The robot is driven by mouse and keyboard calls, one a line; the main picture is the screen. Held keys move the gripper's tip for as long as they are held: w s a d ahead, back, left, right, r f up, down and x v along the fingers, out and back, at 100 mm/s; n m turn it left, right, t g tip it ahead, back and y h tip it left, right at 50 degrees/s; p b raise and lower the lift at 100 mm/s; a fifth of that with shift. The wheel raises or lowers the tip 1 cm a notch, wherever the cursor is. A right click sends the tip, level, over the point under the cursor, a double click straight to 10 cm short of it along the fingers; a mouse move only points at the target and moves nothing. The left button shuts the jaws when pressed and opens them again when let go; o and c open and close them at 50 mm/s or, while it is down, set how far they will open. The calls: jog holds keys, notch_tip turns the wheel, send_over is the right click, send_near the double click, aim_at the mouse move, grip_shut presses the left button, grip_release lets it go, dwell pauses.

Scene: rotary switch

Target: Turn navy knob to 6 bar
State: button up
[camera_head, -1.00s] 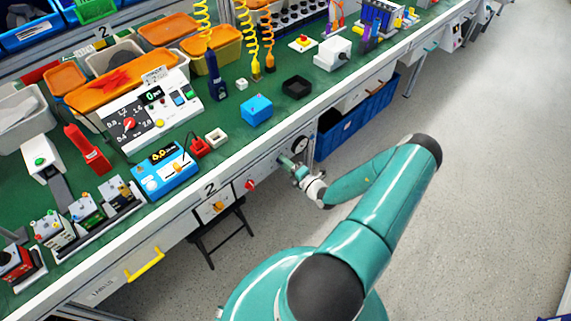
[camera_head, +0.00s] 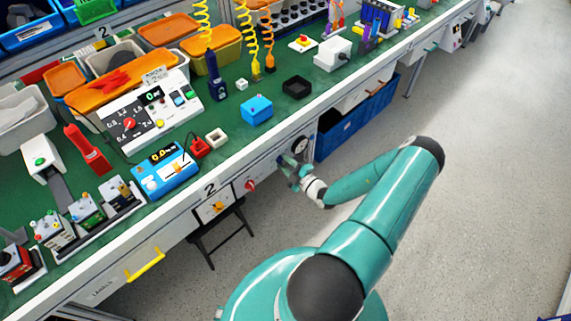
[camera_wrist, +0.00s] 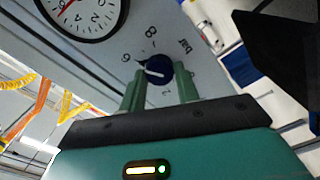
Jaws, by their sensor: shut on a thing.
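The navy knob (camera_wrist: 158,70) sits on a grey panel in the middle of the wrist view. My gripper (camera_wrist: 159,84) is shut on it, one green finger on each side. A white line on the knob points left, toward the mark beside the 6 (camera_wrist: 126,58). The 8, "bar" and 2 also show around the knob; other numbers are hidden by my gripper.
A round gauge (camera_wrist: 84,8) with a red needle is beside the knob; it also shows in the head view (camera_head: 300,145). A red knob (camera_head: 250,185) and an orange knob (camera_head: 218,206) are to the left.

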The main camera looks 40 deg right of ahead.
dwell(0.3)
jog(key=o, duration=1)
jog(key=shift+c, duration=0.2)
jog(key=shift+s, duration=0.1)
jog(key=s, duration=1.3)
jog(key=shift+s+d, duration=0.15)
jog(key=shift+s, duration=0.15)
